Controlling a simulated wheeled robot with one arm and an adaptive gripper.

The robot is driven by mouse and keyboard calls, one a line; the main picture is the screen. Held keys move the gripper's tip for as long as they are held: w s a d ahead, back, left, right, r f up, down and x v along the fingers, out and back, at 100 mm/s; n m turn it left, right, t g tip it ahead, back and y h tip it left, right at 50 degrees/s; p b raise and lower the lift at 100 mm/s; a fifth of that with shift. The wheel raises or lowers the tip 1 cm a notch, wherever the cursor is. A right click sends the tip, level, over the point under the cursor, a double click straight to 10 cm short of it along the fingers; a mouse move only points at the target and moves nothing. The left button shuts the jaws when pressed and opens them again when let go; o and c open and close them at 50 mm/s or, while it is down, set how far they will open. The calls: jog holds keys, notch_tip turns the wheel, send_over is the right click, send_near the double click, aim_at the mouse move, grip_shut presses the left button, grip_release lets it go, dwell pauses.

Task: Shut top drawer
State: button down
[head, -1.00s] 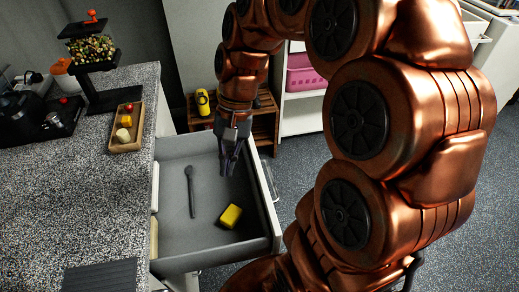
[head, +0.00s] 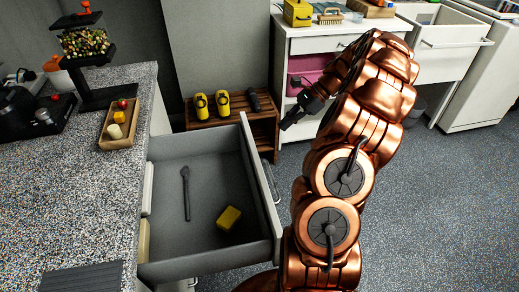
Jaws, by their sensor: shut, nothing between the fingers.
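The top drawer (head: 262,185) is pulled out to the right from under the speckled counter (head: 75,190). Inside it lie a dark grey spoon-like utensil (head: 186,194) and a yellow block (head: 229,218). A handle (head: 271,182) shows on the outer side of the drawer front. My gripper (head: 285,126) is shut and empty. In the picture it is to the upper right of the drawer front, apart from it, outside the drawer.
A wooden crate (head: 237,127) with yellow and black items stands behind the drawer. A white shelf unit (head: 305,45) with a pink bin (head: 301,82) stands beyond my gripper. A wooden tray (head: 119,124) sits on the counter. Grey floor (head: 440,210) is clear at right.

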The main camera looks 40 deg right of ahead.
jog(key=w+a+f+m, duration=0.1)
jog(key=w+a+f, duration=0.3)
jog(key=a+f, duration=0.3)
jog(key=shift+a+f+t+p, duration=0.15)
jog(key=shift+f+t+p, duration=0.25)
jog(key=shift+f, duration=0.4)
jog(key=shift+a, duration=0.1)
